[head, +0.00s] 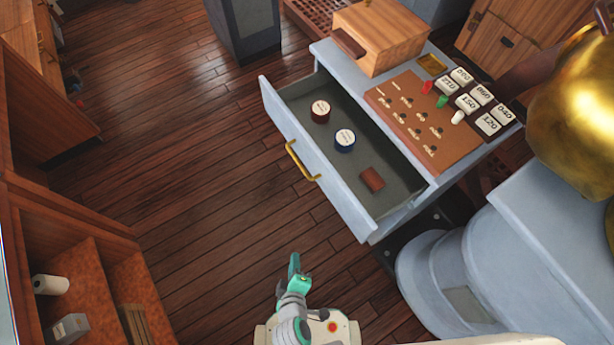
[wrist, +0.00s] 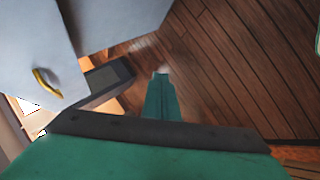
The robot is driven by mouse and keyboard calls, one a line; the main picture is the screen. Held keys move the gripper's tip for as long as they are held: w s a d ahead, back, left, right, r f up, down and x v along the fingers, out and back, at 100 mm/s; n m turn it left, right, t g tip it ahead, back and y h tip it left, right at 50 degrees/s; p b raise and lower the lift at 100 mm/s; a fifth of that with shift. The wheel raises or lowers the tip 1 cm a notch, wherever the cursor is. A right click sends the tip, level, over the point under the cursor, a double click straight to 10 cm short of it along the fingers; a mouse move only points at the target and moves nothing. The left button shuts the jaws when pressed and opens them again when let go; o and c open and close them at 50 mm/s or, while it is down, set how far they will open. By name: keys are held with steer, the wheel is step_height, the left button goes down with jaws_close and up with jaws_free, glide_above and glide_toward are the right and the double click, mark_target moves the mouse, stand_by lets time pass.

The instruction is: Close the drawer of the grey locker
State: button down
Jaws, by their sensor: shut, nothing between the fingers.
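The grey locker (head: 322,50) stands right of centre in the head view. Its drawer (head: 330,178) is pulled well out toward the left. The drawer front carries a brass handle (head: 302,160). Inside the drawer lie a dark red round tin (head: 320,111), a blue round tin (head: 345,141) and a small brown block (head: 372,179). My gripper (head: 294,264) is below the drawer front in the picture, apart from it, shut and empty. In the wrist view its green fingers (wrist: 161,95) are together, and the brass handle (wrist: 46,84) shows at the left on a grey face.
On the locker top are a wooden box (head: 380,35), a brown board with pegs (head: 425,120) and several white numbered tags (head: 475,100). A rounded grey pedestal (head: 450,280) stands at the lower right. Wooden shelves (head: 75,270) line the lower left. The plank floor left of the drawer is clear.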

steer(key=w+f+n+h, duration=0.3)
steer(key=w+n+h, duration=0.4)
steer(key=w+n, duration=0.3)
steer(key=w+a+r+n+h, duration=0.1)
steer(key=w+a+r+h, duration=0.25)
steer(key=r, duration=0.45)
steer(key=w+a+r+h, duration=0.2)
steer(key=a+r+h, duration=0.25)
steer(key=r, duration=0.25)
steer(key=s+x, duration=0.1)
steer(key=x, duration=1.3)
steer(key=shift+d+g, duration=0.4)
steer(key=shift+d, duration=0.15)
steer(key=shift+w+d+f, duration=0.1)
steer(key=shift+w+f, duration=0.05)
steer(key=shift+w, duration=0.05)
